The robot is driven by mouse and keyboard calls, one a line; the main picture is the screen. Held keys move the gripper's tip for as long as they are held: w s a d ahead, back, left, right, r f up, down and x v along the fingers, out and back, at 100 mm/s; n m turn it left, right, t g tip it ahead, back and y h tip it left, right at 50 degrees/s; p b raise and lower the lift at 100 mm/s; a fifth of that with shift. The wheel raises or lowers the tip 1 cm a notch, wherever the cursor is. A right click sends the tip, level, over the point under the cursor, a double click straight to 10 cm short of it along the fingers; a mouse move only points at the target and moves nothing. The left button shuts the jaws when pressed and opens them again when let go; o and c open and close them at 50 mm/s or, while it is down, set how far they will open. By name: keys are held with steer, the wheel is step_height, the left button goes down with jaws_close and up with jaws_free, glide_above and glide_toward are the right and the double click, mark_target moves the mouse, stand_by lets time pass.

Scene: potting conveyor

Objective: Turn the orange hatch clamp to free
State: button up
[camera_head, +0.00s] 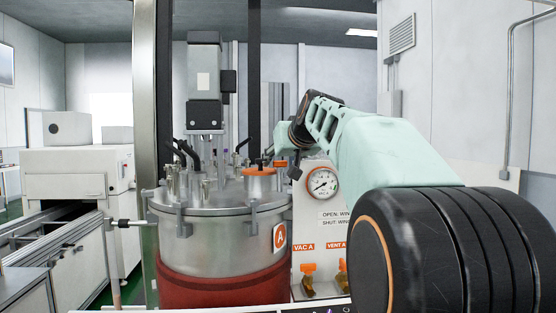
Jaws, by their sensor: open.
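The closed steel vessel (212,240) stands in the middle with a round flanged lid. On the right of the lid is a short round hatch (260,184) with an orange top (260,171). A small orange piece (281,163) shows just right of it and may be the hatch clamp; its setting is too small to read. My arm comes in from the right and its wrist ends beyond the lid's right side. My gripper (294,170) shows only as a small dark part close to the orange piece. I cannot tell whether they touch. I see nothing held.
A motor column (204,80) rises from the lid among several fittings and black hoses. A panel (330,235) with a gauge (322,183) and orange valve handles (308,268) stands right of the vessel. A steel post (145,120) and a conveyor (45,228) are at left.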

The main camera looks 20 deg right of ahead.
steer(key=shift+c, duration=0.5)
steer(key=c, duration=1)
steer(key=shift+c, duration=0.2)
